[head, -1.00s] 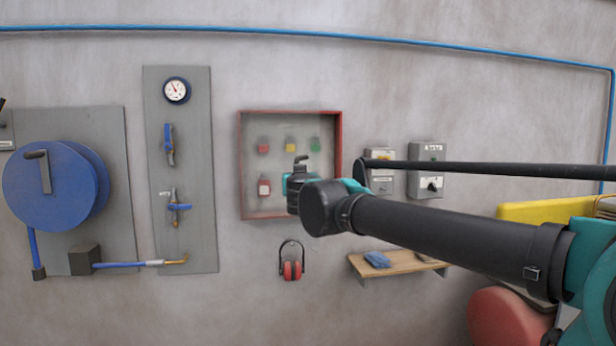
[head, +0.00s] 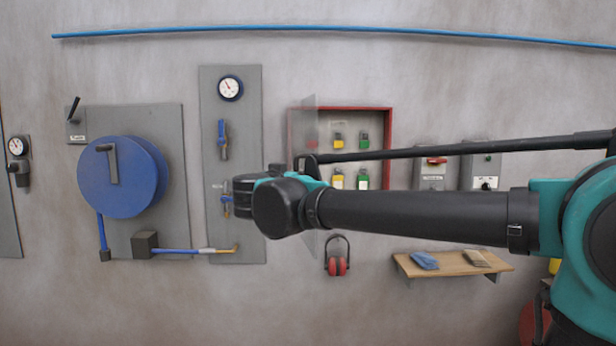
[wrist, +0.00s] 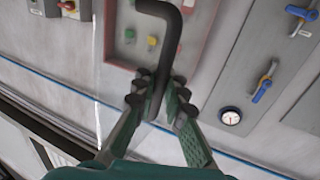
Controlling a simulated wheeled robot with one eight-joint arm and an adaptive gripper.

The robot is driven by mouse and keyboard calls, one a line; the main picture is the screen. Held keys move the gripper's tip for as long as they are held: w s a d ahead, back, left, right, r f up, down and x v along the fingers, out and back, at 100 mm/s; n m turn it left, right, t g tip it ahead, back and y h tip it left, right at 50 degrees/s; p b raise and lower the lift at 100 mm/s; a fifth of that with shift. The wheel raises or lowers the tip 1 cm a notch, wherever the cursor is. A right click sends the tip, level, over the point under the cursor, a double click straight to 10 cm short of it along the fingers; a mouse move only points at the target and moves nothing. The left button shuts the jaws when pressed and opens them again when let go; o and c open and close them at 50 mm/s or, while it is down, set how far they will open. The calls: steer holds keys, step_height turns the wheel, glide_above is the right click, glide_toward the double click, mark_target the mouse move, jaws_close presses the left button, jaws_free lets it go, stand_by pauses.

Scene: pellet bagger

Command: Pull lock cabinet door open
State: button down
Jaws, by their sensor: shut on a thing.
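The lock cabinet (head: 389,130) is a shallow red-framed box on the wall, with several yellow and green padlocks inside. Its clear door (head: 309,118) stands swung out from the cabinet's left side, seen nearly edge-on in the head view. The dark bent door handle (wrist: 172,40) shows in the wrist view, where the red cabinet frame (wrist: 208,38) is behind it. My gripper (wrist: 155,88) is shut on this handle, its fingers on either side of the bar.
A grey panel with a gauge (head: 229,88) and blue valves is on the wall behind my gripper. A blue hose reel (head: 135,188) is further left. Red earmuffs (head: 337,265) hang below the cabinet. A wooden shelf (head: 455,265) with gloves is at lower right.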

steer(key=shift+s+a+h, duration=0.1)
steer(key=shift+a+h, duration=0.2)
steer(key=shift+a, duration=0.3)
steer(key=c, duration=1.6)
jaws_free()
steer(key=v, duration=1.2)
steer(key=shift+r, duration=0.15)
steer(key=shift+s+a, duration=0.1)
